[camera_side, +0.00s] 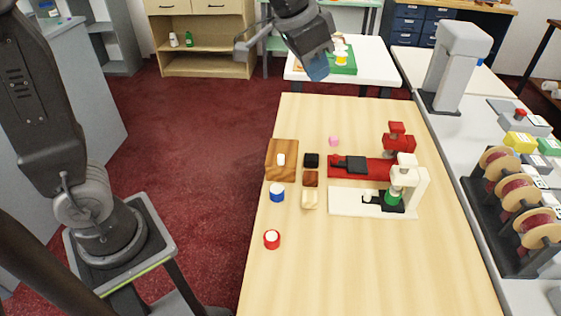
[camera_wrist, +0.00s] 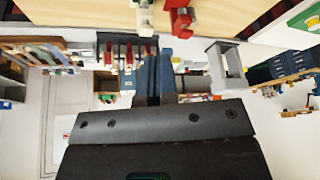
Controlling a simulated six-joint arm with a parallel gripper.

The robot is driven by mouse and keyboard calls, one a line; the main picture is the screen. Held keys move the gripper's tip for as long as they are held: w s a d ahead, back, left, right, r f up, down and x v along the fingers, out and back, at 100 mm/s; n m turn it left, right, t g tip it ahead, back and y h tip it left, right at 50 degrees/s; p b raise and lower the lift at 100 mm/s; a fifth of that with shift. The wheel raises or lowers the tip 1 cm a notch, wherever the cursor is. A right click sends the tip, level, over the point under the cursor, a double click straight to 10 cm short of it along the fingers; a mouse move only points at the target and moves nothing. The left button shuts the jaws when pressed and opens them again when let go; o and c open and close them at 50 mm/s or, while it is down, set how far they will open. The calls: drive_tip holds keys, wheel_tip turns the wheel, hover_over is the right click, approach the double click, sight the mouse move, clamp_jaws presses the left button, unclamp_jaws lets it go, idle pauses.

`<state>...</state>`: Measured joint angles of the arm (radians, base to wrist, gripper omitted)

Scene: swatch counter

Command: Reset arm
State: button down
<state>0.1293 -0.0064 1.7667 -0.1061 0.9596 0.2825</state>
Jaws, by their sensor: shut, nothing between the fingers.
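My gripper (camera_side: 317,68) hangs in the air above the far end of the wooden table (camera_side: 345,275), at the top of the side view. Its blue fingers are together with nothing between them, and they also show in the wrist view (camera_wrist: 154,78). My gripper is clear of everything on the table. A red press (camera_side: 390,165) and a white press (camera_side: 345,203) stand side by side on the table. A green piece (camera_side: 393,197) sits under the white press's head.
Near the presses are a wooden block (camera_side: 282,148) with a white piece on it, several small dark and pale blocks, a pink piece (camera_side: 334,141), a blue-and-white piece (camera_side: 277,193) and a red-and-white piece (camera_side: 272,239). A spool rack (camera_side: 510,210) stands right. The table's front is clear.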

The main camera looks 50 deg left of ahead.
drive_tip(key=s+a+f+n, duration=0.2)
drive_tip(key=s+a+f, duration=0.1)
drive_tip(key=s, duration=0.7)
drive_tip(key=s+a+f+n+y, duration=0.1)
drive_tip(key=s+a+f+n, duration=0.1)
drive_tip(key=s, duration=0.8)
drive_tip(key=shift+s+a+f+t+y, duration=0.15)
drive_tip(key=shift+a+f+t+y, duration=0.2)
drive_tip(key=shift+a+f, duration=0.5)
